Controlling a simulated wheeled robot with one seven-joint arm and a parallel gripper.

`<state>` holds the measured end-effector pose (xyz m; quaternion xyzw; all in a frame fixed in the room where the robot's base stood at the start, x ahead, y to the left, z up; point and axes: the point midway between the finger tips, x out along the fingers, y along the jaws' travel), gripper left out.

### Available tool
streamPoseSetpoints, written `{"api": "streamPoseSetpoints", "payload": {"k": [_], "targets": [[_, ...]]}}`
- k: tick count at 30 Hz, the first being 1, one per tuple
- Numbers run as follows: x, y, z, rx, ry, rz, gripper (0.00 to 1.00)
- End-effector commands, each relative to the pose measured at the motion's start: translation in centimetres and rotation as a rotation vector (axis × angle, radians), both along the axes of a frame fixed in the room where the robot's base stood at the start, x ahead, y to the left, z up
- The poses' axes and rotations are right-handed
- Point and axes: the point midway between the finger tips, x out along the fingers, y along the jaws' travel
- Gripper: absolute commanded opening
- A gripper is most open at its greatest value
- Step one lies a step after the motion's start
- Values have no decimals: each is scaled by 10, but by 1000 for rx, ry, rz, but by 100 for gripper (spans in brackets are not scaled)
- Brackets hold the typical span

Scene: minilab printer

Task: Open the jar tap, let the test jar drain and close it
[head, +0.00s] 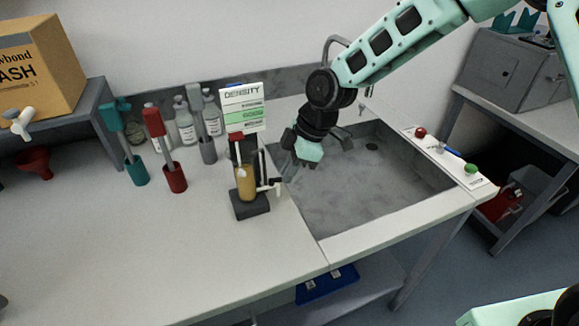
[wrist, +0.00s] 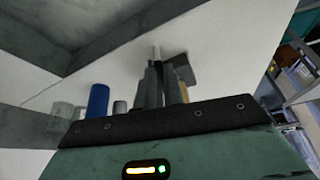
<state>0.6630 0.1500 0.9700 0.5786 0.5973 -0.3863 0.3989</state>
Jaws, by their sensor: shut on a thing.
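The test jar (head: 246,183) stands upright on a dark base at the sink's left edge, with amber liquid in its visible part. The jar tap (head: 268,186) sticks out from its right side, dark with a white part. My gripper (head: 284,178) reaches down to the tap from the upper right. In the wrist view, the fingers of my gripper (wrist: 165,86) are close together at the tap, beside a sliver of the amber jar (wrist: 188,92). They are shut on the tap; the exact grip and the tap's turn are hard to see.
The grey sink (head: 375,190) lies right of the jar. A density sign (head: 243,107) stands behind it. Red (head: 174,178) and teal (head: 136,170) holders and several bottles stand to the left. Red and green knobs sit on the sink's right rim. The front counter is clear.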

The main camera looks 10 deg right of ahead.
Motion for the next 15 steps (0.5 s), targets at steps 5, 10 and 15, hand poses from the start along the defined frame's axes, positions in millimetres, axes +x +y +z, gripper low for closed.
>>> {"api": "streamPoseSetpoints", "payload": {"k": [5, 10, 15], "targets": [[1, -1, 0, -1, -1, 5, 0], [1, -1, -1, -1, -1, 4, 0], [0, -1, -1, -1, 0, 3, 32]]}}
